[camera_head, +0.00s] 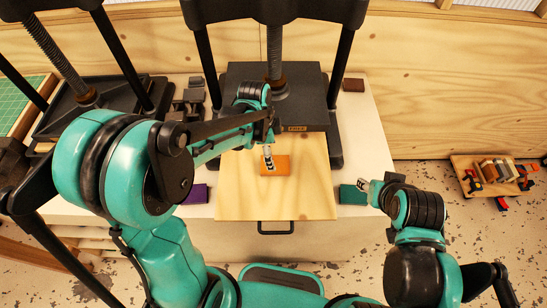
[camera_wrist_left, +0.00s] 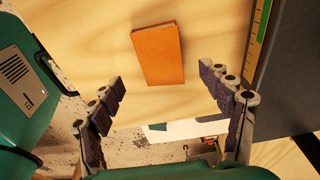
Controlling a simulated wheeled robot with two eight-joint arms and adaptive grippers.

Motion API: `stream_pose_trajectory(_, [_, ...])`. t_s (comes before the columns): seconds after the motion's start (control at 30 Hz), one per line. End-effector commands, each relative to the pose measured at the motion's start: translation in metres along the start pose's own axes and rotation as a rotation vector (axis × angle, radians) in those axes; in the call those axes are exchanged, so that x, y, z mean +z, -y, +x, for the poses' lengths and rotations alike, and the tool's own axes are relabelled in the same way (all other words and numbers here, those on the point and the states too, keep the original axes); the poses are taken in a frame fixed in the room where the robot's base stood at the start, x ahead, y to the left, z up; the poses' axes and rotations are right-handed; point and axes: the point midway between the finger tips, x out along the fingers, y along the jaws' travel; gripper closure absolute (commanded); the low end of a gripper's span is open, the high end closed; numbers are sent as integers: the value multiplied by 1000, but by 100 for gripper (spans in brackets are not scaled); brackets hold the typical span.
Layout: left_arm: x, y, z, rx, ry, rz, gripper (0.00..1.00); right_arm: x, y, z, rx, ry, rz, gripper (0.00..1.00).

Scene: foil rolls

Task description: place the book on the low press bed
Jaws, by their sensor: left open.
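An orange book (camera_head: 280,166) lies flat on a pale plywood board (camera_head: 305,198), which sticks out in front of the central black press (camera_head: 285,90) and looks like its bed. My left gripper (camera_head: 268,164) is above the book, overlapping its left part in the head view. In the left wrist view the book (camera_wrist_left: 158,54) lies ahead of the spread fingers (camera_wrist_left: 163,82), with bare board around it. The left gripper is open and empty. My right gripper (camera_head: 366,186) is at the right, close to a teal block (camera_head: 352,195); its finger gap is unclear.
A purple block (camera_head: 195,194) lies left of the board and a brown one (camera_head: 353,85) at the back right. A black handle (camera_head: 276,228) is at the board's front. Another press (camera_head: 80,105) stands left.

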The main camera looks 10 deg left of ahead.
Motion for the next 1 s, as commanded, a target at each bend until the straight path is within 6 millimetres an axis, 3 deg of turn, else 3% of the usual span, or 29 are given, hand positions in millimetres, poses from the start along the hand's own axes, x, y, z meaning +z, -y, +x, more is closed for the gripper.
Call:
stream_pose_trajectory(0.03, [0,0,-14,0,0,-1,21,-2,0,-4,0,0,0,60])
stream_pose_trajectory(0.2, [0,0,-43,0,0,0,21,-5,0,-8,0,0,0,60])
stream_pose_trajectory(0.47, [3,-5,-66,-26,-1,-56,21,-6,0,-9,0,0,0,60])
stream_pose_trajectory(0.8, [38,-51,-114,-281,-92,-632,21,-6,0,-9,0,0,0,60])
stream_pose_trajectory(1.0, [60,-80,-127,-426,-228,-987,21,-6,0,-9,0,0,0,60])
